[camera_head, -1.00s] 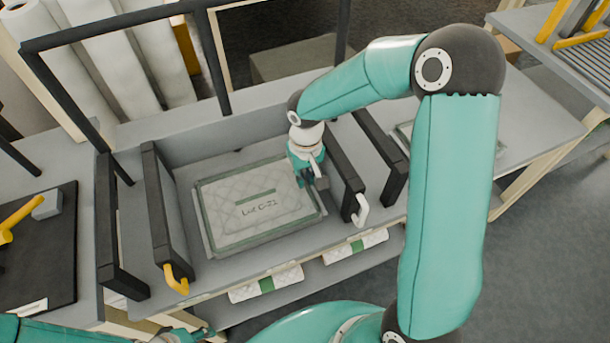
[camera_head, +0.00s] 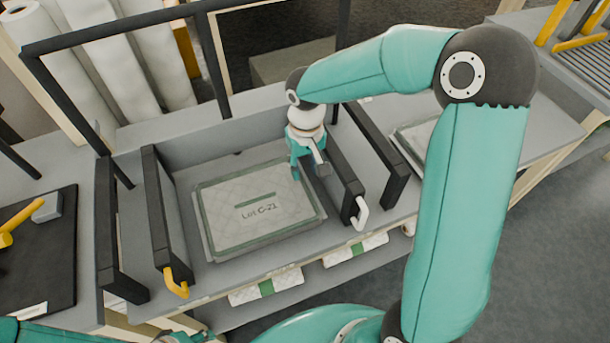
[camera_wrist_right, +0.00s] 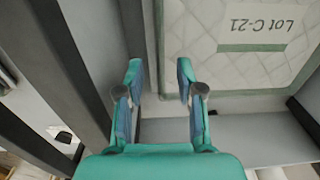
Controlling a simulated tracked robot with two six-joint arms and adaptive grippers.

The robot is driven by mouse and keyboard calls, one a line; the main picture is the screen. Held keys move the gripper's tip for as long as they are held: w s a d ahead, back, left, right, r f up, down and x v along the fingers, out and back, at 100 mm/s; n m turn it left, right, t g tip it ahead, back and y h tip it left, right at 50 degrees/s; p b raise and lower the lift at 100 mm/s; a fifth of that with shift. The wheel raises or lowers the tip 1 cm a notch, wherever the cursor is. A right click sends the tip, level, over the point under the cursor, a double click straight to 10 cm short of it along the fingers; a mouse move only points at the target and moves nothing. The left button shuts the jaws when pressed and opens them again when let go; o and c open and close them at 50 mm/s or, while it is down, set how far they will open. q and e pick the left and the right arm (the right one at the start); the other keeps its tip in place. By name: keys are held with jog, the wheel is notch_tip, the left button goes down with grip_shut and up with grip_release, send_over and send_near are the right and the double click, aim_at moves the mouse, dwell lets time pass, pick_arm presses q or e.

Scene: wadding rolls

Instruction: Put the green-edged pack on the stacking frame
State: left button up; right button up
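The green-edged pack (camera_head: 255,211), a quilted pale slab labelled "Lot C-21", lies flat in the grey bay between dark side rails, which looks like the stacking frame (camera_head: 158,215). Another sheet shows beneath its edges. My right gripper (camera_head: 308,172) is at the pack's right back corner, beside the inner right rail. In the right wrist view its fingers (camera_wrist_right: 158,78) are apart with nothing between them, and the pack (camera_wrist_right: 245,30) lies beside them to the right. My left gripper (camera_head: 195,336) shows only partly at the bottom edge; its fingers are unclear.
Dark uprights and a crossbar (camera_head: 110,30) stand at the back left. A yellow handle (camera_head: 176,283) and a white handle (camera_head: 360,214) stick out at the rail fronts. More packs (camera_head: 268,287) lie on the shelf below. Another flat item (camera_head: 415,136) lies on the right, partly behind my arm.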

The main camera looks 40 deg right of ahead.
notch_tip(320, 180, up, 7)
jog(key=shift+f, duration=0.15)
dwell(0.5)
